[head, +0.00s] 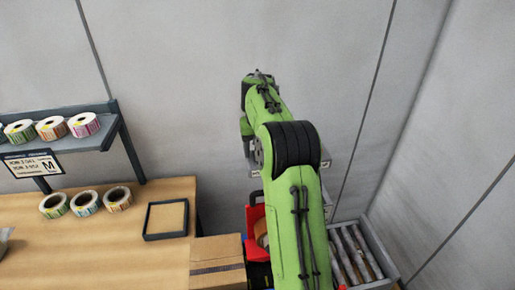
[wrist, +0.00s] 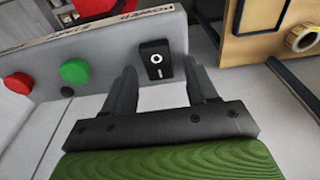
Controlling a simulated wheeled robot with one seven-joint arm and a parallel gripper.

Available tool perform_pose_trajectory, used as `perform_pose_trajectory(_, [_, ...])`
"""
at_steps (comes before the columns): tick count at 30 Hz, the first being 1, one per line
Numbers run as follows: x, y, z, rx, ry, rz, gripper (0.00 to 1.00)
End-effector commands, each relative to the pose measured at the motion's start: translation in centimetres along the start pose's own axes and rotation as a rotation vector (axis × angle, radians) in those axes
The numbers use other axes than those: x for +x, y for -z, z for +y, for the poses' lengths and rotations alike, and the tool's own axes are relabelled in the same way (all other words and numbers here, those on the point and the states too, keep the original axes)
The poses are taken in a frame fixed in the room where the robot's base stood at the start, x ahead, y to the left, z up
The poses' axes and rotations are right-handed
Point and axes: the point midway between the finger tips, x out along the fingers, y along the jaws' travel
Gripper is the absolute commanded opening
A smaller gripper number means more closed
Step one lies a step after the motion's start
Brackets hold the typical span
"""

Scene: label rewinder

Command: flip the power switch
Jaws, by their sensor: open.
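The power switch (wrist: 156,58) is a black rocker with white marks on a light grey panel (wrist: 115,66) in the wrist view. My gripper (wrist: 162,76) is open and empty, its two dark fingers pointing toward the panel. The switch shows between the fingertips, nearer the right one. I cannot tell whether a fingertip touches the panel. In the head view my green arm hides the switch and most of the machine, and the gripper cannot be made out.
A green button (wrist: 74,71) and a red button (wrist: 18,83) sit left of the switch. In the head view, a wooden table (head: 110,237) holds label rolls (head: 86,203), a black-rimmed tray (head: 150,233) and a cardboard box (head: 217,265). A grey crate (head: 385,272) stands right of my arm.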

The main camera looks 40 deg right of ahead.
Motion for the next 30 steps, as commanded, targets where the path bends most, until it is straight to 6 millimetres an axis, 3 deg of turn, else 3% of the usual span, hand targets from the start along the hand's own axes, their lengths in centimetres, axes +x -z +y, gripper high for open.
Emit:
perform_pose_trajectory(5, [-0.8,0.1,0.0,0.0,0.0,0.003,0.57])
perform_pose_trajectory(15, [-9.3,0.1,0.0,-0.002,-0.002,0.006,0.57])
perform_pose_trajectory(18, [-10.5,0.2,0.0,0.0,0.002,0.003,0.57])
perform_pose_trajectory(24, [-11.9,0.0,0.0,0.0,-0.001,0.001,0.57])
perform_pose_trajectory(30, [-12.0,0.0,0.0,0.0,-0.001,-0.001,0.57])
